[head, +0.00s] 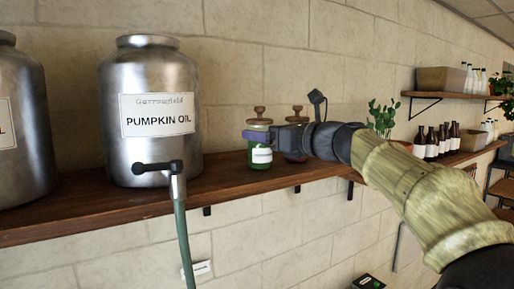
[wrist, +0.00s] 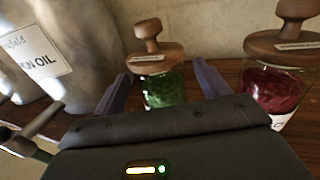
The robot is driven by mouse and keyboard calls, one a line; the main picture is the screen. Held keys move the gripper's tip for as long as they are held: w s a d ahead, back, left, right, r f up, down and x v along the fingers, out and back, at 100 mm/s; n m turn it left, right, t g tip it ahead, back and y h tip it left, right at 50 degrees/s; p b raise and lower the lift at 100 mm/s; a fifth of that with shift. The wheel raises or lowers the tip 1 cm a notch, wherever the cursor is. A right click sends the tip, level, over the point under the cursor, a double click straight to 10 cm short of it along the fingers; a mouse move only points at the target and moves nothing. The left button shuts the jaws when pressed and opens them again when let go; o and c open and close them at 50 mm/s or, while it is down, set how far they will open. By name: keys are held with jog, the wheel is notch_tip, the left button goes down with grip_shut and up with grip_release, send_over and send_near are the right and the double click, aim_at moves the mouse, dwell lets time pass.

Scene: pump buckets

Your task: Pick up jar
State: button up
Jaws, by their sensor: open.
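A glass jar with green contents (head: 260,150), a white label and a brown knobbed wooden lid stands on the wooden shelf. It also shows in the wrist view (wrist: 165,88), between the two fingers. A second jar, with dark red contents (wrist: 272,90) and a similar lid, stands to its right; in the head view it is mostly hidden behind my gripper. My gripper (head: 262,135) is open at the green jar, near the height of its upper part. The wrist view shows the fingers (wrist: 160,88) apart, one on each side of it; contact cannot be told.
A large metal drum labelled pumpkin oil (head: 152,165) stands left of the jars, with a tap and green hose (head: 182,235) hanging in front. The wooden shelf (head: 225,185) runs along the wall. A plant (head: 383,117) and dark bottles (head: 432,142) stand farther right.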

jog(key=p+x, duration=0.2)
jog(key=x, duration=0.1)
jog(key=shift+w+r, duration=0.1)
jog(key=shift+r, duration=0.15)
jog(key=shift+w+a+f, duration=0.2)
jog(key=shift+a, duration=0.25)
jog(key=shift+c, duration=0.2)
jog(key=c, duration=1.2)
jog(key=shift+r, duration=0.15)
jog(key=shift+c, duration=0.2)
notch_tip(320, 180, up, 18)
jog(key=p, duration=0.5)
